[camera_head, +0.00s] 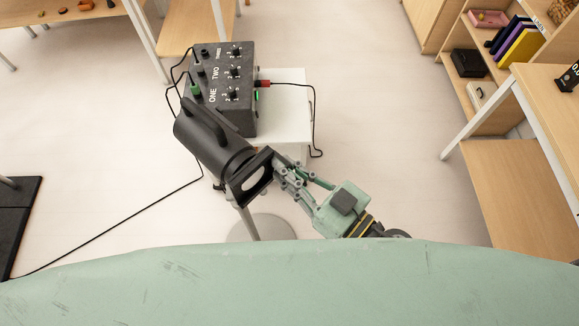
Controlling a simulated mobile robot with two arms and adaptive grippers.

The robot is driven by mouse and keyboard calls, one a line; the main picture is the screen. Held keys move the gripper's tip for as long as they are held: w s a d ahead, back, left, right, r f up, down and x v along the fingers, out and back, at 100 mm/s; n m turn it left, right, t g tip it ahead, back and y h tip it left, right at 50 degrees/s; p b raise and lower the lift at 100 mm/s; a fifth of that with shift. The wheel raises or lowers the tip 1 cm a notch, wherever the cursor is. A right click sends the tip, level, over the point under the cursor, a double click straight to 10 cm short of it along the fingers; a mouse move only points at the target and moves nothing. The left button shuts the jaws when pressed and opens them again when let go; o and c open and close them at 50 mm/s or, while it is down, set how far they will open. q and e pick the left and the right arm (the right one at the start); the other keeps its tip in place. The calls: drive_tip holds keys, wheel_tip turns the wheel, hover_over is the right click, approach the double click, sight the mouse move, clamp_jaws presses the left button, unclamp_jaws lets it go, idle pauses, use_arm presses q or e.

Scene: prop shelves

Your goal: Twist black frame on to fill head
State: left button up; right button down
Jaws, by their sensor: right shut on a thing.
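The black cylindrical lamp head (207,139) sits on a stand in the middle of the camera_head view, its front tilted toward the lower right. The square black frame (238,186) is at its front end, around a pale round face. My right gripper (280,168) reaches in from the lower right and is shut on the right side of the black frame. Its fingertips are partly hidden against the frame. I cannot tell how firmly the frame sits on the head. My left gripper is not in view.
A dark control box (222,83) with knobs, labelled ONE and TWO, stands on a small white table (290,113) behind the head. Black cables run from it across the floor. Wooden shelves (500,110) stand at the right. A round stand base (262,228) is below the head.

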drive_tip(key=shift+w+a+r+p, duration=0.1)
drive_tip(key=shift+w+a+p, duration=0.15)
drive_tip(key=shift+p, duration=0.3)
idle(1.3)
idle(0.3)
drive_tip(key=shift+s+a+f+m+p, duration=0.15)
drive_tip(key=shift+f+m+p, duration=0.5)
drive_tip(key=shift+m, duration=0.85)
drive_tip(key=shift+f, duration=0.15)
drive_tip(key=shift+a+f+m+p, duration=0.1)
drive_tip(key=shift+f+m+p, duration=0.15)
drive_tip(key=shift+m, duration=0.45)
drive_tip(key=shift+s+a+f+m+p, duration=0.15)
drive_tip(key=shift+f+m+p, duration=0.25)
drive_tip(key=shift+m, duration=0.4)
